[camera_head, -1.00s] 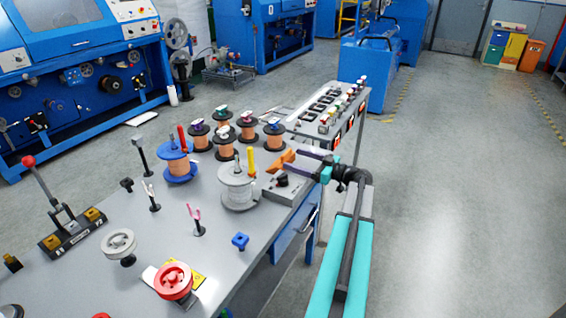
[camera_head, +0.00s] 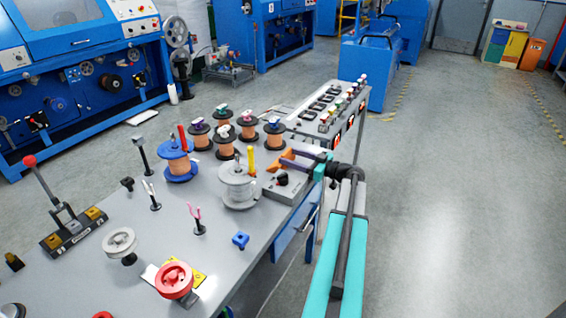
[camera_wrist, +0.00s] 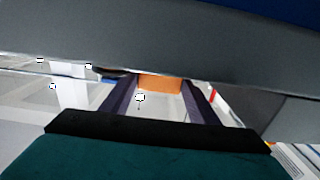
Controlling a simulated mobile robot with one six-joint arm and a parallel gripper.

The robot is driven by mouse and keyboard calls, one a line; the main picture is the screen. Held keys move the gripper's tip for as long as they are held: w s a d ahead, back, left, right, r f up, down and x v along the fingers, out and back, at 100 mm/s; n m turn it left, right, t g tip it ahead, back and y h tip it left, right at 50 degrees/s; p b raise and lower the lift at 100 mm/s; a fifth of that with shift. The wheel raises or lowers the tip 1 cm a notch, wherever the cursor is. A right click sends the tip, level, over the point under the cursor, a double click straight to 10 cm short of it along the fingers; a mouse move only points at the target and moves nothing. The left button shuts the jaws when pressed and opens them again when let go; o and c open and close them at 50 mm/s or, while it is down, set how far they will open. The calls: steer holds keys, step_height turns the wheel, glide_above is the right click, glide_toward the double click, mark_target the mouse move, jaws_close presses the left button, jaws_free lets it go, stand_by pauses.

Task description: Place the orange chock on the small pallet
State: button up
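The orange chock (camera_head: 287,156) is at the tip of my gripper (camera_head: 293,160), above the far right part of the grey bench, near a grey box with a black knob. In the wrist view the chock (camera_wrist: 160,83) fills the gap between the ends of the two dark purple fingers. It appears gripped by both fingers, which stand apart by its width. I cannot pick out the small pallet in either view.
The grey bench (camera_head: 95,268) carries several wire spools, a grey box with a black knob (camera_head: 284,181), a white spool (camera_head: 238,186) and a red handwheel (camera_head: 174,279). A button console (camera_head: 325,108) stands beyond. The floor to the right is clear.

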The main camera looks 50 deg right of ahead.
steer(key=c, duration=0.7)
steer(key=shift+r, duration=0.15)
steer(key=shift+r+b, duration=0.45)
steer(key=shift+r, duration=4.45)
